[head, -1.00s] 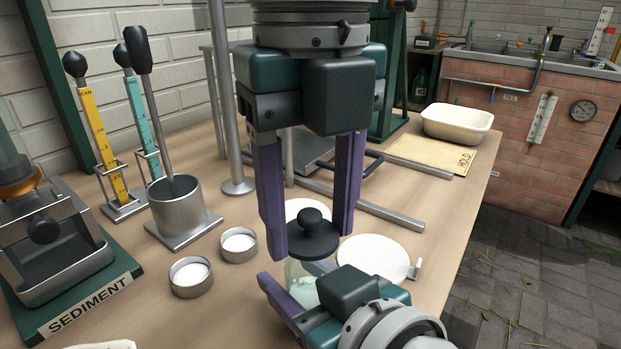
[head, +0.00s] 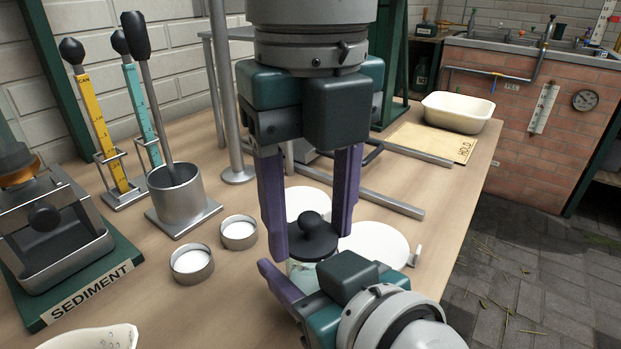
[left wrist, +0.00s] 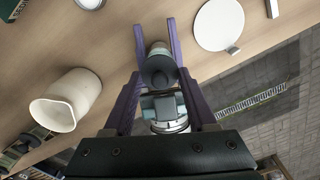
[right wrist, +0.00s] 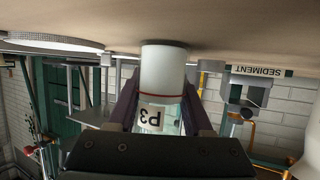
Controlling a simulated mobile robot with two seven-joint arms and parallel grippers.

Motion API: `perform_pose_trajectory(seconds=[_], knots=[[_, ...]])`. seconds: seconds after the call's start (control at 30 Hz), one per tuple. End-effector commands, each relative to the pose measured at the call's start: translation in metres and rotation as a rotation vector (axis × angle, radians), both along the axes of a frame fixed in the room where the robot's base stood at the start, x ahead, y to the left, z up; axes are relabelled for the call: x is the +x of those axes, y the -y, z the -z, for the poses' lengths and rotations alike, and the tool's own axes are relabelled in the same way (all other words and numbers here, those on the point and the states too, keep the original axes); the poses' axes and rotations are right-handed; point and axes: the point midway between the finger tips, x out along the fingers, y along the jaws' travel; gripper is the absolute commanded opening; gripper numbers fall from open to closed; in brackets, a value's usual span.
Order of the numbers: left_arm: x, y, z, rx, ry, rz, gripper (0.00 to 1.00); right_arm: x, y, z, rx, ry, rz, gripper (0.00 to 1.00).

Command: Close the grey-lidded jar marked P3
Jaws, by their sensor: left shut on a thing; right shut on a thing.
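The dark grey lid (head: 312,243) with its round knob is between the fingers of my left gripper (head: 309,238), which is shut on it from above. The jar (head: 299,272) is directly below the lid, mostly hidden by my right gripper (head: 285,287). In the right wrist view the jar (right wrist: 163,75) appears upside down, with a red line and a P3 label (right wrist: 152,118); my right gripper is shut around its body. In the left wrist view the lid (left wrist: 159,71) covers part of the jar. Whether the lid is seated on the rim I cannot tell.
Two small metal-rimmed dishes (head: 191,264) stand left of the jar. White discs (head: 376,244) lie behind and to its right. A metal pot (head: 180,200) and the SEDIMENT stand (head: 90,292) are further left. A white jug (left wrist: 66,99) shows in the left wrist view.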

Motion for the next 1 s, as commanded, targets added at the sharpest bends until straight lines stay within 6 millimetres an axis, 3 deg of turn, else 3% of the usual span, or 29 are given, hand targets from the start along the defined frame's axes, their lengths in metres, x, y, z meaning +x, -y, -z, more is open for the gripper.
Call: perform_pose_trajectory(seconds=[0.83, 0.87, 1.0], knots=[[0.0, 0.0, 0.013, 0.0, 0.0, 0.001, 0.06, 0.0, 0.0, 0.0, -0.001, -0.001, 0.0, 0.0], [0.0, 0.0, 0.013, 0.0, 0.0, 0.001, 0.6, 0.0, 0.0, 0.0, -0.001, -0.001, 0.0, 0.0], [0.0, 0.0, 0.013, 0.0, 0.0, 0.001, 0.75, 0.0, 0.0, 0.0, -0.001, -0.001, 0.0, 0.0]])
